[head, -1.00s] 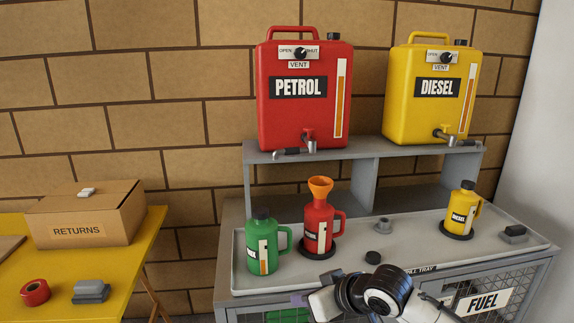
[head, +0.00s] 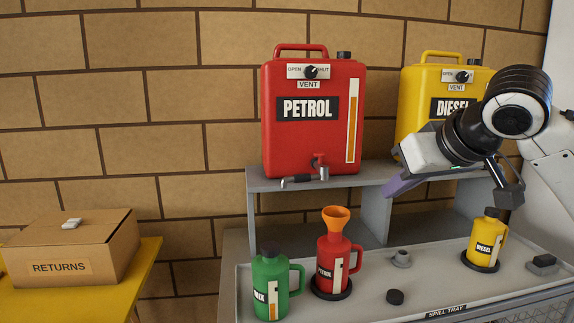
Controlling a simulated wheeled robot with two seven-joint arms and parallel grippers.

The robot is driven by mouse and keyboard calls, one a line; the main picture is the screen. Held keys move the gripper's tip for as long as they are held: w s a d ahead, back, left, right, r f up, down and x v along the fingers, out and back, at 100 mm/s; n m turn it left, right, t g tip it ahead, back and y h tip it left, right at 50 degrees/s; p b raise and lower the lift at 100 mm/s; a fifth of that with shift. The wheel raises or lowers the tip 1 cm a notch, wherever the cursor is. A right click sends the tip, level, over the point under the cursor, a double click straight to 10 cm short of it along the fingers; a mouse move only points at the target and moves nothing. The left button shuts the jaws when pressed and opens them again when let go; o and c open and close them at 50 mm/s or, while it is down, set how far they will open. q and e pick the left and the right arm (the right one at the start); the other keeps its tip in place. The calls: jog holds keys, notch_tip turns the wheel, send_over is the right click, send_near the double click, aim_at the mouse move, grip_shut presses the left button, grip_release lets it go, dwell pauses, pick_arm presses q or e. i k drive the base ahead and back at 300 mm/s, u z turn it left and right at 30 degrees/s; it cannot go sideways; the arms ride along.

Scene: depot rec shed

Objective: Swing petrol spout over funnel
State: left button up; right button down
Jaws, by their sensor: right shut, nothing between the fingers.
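The red petrol can (head: 312,140) stands on the grey shelf. Its spout (head: 303,179) at the bottom front points left, with its tip left of the funnel. The orange funnel (head: 336,217) sits upright in the neck of the red petrol jug (head: 337,262), below and right of the spout tip. My right gripper (head: 394,188) is shut and empty, with purple fingers. It is raised in front of the yellow diesel can, right of the petrol can and apart from the spout. My left gripper is out of view.
The yellow diesel can (head: 415,100) is partly hidden by my right arm. On the spill tray (head: 375,300) stand a green jug (head: 270,290), a yellow diesel jug (head: 484,243) and small caps. A returns box (head: 65,262) is on the yellow table at left.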

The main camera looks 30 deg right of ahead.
aim_at(300, 178)
jog(key=i, duration=1.2)
